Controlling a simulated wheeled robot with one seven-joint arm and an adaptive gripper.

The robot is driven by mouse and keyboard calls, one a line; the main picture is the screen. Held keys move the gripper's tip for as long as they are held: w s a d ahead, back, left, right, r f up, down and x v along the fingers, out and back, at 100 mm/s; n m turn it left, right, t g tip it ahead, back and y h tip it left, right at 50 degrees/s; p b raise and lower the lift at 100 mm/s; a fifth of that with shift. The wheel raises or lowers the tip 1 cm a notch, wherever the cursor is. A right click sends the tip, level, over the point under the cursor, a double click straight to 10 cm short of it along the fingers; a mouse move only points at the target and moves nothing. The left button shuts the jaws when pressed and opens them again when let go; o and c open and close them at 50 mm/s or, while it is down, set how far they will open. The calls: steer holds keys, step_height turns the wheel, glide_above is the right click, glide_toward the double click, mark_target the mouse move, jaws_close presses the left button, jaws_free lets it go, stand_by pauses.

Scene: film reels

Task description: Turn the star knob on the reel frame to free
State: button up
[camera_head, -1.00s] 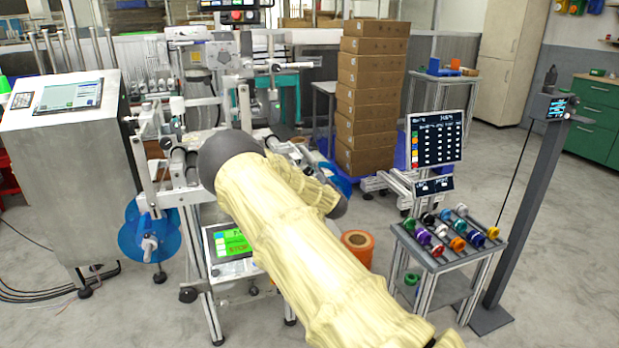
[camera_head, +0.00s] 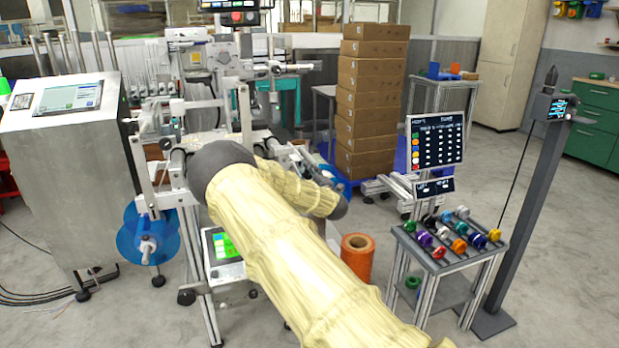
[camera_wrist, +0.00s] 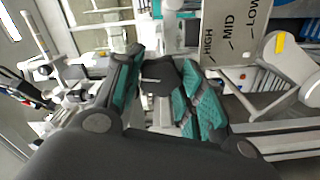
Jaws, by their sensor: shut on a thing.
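In the wrist view my gripper (camera_wrist: 160,97) has its teal-padded fingers on both sides of a dark grey knob (camera_wrist: 159,76), closed on it. Most of the knob's outline is hidden by the fingers, so its turned position cannot be read. A light plate (camera_wrist: 232,30) beside it carries the words HIGH, MID and LOW with short marks; no "free" label can be made out. In the head view the reel frame (camera_head: 178,198) stands left of the middle, with a blue reel (camera_head: 131,248) low on its left. My arm hides my gripper and the knob there.
A steel cabinet with a screen (camera_head: 75,150) stands left of the frame. An orange roll (camera_head: 357,258) is on the floor to the right of my arm. A small table (camera_head: 445,262) holds several coloured spools, and a grey post (camera_head: 525,210) stands beside it. Boxes (camera_head: 372,100) are stacked behind.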

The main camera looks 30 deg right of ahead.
steer(key=shift+a+f, duration=0.1)
steer(key=o, duration=1)
steer(key=shift+s+a, duration=0.1)
steer(key=shift+s, duration=0.5)
steer(key=v, duration=1)
steer(key=shift+s+a, duration=0.2)
steer(key=shift+s, duration=0.15)
